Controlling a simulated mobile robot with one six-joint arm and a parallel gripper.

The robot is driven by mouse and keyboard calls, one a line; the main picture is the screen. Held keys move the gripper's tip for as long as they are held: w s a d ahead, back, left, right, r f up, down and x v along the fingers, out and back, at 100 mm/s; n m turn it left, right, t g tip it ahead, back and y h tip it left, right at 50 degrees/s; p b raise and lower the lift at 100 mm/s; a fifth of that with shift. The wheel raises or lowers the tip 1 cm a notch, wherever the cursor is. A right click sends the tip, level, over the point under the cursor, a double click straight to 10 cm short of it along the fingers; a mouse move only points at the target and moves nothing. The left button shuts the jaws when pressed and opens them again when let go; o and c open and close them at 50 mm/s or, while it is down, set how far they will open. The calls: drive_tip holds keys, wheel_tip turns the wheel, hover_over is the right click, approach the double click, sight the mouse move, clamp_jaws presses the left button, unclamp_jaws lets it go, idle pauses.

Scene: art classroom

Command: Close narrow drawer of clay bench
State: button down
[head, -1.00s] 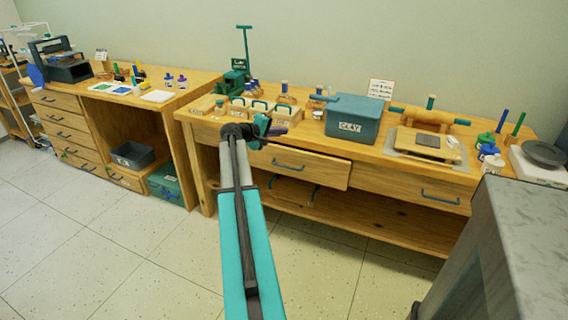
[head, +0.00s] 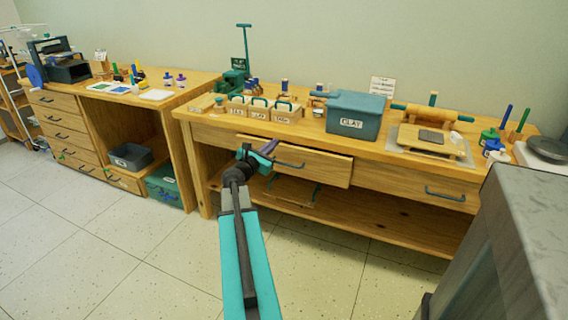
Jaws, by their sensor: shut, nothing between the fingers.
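The clay bench (head: 392,150) is a long wooden table against the wall. Its middle drawer (head: 318,166), with a dark bar handle, stands out from the bench front, partly open. A second drawer (head: 430,190) to its right looks flush. A plain front section (head: 213,137) lies to the left, and I cannot tell whether it is a drawer. My gripper (head: 264,155) is shut and empty, in front of the left part of the open drawer, near the handle's left end. My wrist and gripper hide part of the drawer's left side; contact cannot be told.
A clay box (head: 354,116), small labelled crates (head: 287,112) and a rolling pin (head: 430,114) stand on the bench top. A grey block-like surface (head: 530,240) is close at the lower right. A second wooden bench (head: 190,88) stands left. The floor in front is clear.

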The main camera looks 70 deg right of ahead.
sight(287, 154)
drive_tip(key=a+f+n+t+b, duration=0.1)
drive_tip(key=a+f+n+b, duration=0.2)
drive_tip(key=f, duration=0.8)
drive_tip(key=shift+s+a+f+n+b, duration=0.25)
drive_tip(key=shift+a+b, duration=0.45)
drive_tip(key=shift+b, duration=0.45)
drive_tip(key=shift+d, duration=0.1)
drive_tip(key=shift+d+b, duration=0.75)
drive_tip(key=shift+d, duration=6.15)
drive_tip(key=shift+d, duration=2.1)
drive_tip(key=shift+d+r, duration=0.15)
drive_tip(key=shift+r, duration=0.1)
